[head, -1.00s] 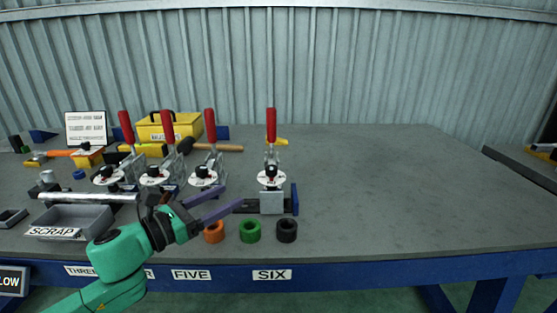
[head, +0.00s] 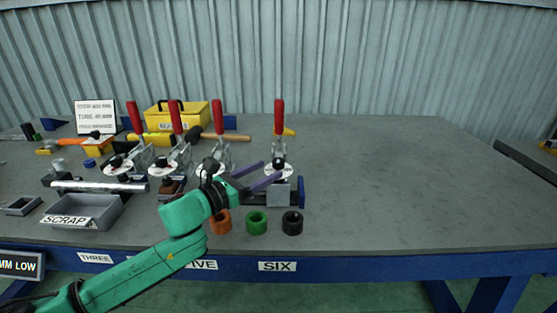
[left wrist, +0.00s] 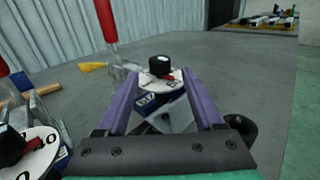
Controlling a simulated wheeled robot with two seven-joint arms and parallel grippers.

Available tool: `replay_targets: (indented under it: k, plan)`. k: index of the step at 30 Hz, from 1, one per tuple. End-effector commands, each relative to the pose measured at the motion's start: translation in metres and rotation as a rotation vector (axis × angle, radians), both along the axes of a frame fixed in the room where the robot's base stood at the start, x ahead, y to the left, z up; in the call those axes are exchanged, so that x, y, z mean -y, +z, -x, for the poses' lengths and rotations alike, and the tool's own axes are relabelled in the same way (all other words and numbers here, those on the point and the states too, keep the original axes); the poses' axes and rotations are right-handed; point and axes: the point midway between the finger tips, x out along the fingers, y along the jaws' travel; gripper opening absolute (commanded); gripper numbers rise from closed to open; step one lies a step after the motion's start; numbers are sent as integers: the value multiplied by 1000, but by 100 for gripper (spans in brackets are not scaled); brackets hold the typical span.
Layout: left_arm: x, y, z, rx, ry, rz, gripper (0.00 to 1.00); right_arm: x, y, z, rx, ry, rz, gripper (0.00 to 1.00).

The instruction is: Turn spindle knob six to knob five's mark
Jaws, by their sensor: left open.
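Knob six (head: 279,162) is a black knob on a white dial above the SIX label, on a grey block with a blue end. My left gripper (head: 272,169) is open, its two purple fingers reaching toward this knob from the front left. In the left wrist view knob six (left wrist: 160,66) stands beyond and between the fingertips, apart from both, with a red mark at its base on the lettered dial (left wrist: 174,78). Knob five (left wrist: 10,143) shows at the lower left there; in the head view its dial (head: 228,169) is partly hidden by my arm. My right gripper is out of view.
Red-handled clamps (head: 279,117) stand upright behind the dials. Orange, green (head: 256,222) and black rings lie at the front edge. A grey SCRAP tray (head: 100,212) is at left, a yellow toolbox (head: 190,116) behind. The table's right side is clear.

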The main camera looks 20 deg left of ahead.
Motion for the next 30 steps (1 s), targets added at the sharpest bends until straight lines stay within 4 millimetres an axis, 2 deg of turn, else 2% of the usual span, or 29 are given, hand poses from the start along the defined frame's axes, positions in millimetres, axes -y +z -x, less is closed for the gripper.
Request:
replay_targets:
  k: [1, 7, 17, 18, 22, 23, 30]
  plan:
    - [4, 6, -10, 3, 3, 7, 69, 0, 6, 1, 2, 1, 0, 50]
    - [23, 2, -39, 0, 1, 4, 69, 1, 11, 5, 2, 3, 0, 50]
    - [27, 0, -46, -1, 0, 0, 69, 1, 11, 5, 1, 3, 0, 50]
    - [27, 0, -46, -1, 0, 0, 54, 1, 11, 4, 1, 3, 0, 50]
    - [27, 0, -46, -1, 0, 1, 4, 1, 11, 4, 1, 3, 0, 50]
    - [27, 0, -45, -1, 0, 1, 0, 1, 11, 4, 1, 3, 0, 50]
    - [27, -1, -45, -1, 11, 2, 0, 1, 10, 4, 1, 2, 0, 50]
